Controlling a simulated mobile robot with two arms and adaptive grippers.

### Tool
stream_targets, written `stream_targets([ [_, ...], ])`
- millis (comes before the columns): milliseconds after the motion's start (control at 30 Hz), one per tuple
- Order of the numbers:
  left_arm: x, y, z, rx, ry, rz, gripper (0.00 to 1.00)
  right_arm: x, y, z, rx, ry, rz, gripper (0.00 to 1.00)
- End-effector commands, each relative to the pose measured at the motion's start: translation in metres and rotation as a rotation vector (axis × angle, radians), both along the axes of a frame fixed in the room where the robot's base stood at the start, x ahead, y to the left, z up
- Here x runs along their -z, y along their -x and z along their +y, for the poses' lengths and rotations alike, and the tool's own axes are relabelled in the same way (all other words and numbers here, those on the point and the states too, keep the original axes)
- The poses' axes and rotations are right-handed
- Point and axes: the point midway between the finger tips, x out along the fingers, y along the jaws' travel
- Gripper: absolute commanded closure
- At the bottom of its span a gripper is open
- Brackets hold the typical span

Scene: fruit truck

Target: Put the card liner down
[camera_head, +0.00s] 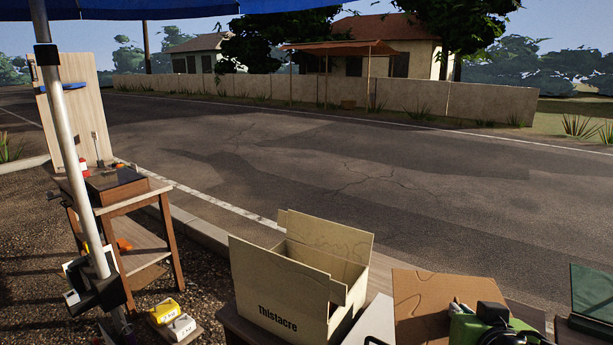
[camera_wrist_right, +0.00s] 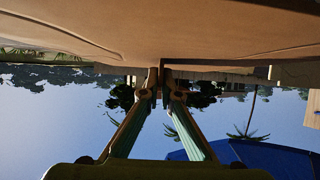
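The card liner (camera_head: 420,288) is a flat brown cardboard sheet, tilted up at the right of the open box in the head view. It fills the top of the right wrist view as a broad brown surface (camera_wrist_right: 160,30). My right gripper (camera_head: 457,304) is at the liner's lower right edge. In the right wrist view its two fingers (camera_wrist_right: 161,82) meet on the liner's edge. The liner's lower part is partly hidden by my right gripper and arm. My left gripper is not in view.
An open cardboard box (camera_head: 270,290) marked "Thistacre" stands left of the liner, flaps up. A white panel (camera_head: 374,322) lies between them. A green item (camera_head: 592,295) is at the far right. A wooden side table (camera_head: 140,200) and a pole (camera_head: 70,150) stand left.

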Motion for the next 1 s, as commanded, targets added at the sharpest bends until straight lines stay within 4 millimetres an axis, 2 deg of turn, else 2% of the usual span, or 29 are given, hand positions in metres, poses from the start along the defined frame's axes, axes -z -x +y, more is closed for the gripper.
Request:
stream_targets([
  [33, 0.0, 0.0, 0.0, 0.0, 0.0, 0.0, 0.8, 0.009, 0.004, 0.001, -0.028, 0.0, 0.009, 1.0],
  [400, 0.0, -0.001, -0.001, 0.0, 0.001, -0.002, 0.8, 0.04, 0.015, 0.018, -0.255, 0.0, 0.008, 1.0],
  [1000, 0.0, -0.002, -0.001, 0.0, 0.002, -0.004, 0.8, 0.068, 0.042, 0.036, -0.555, -0.008, 0.005, 1.0],
])
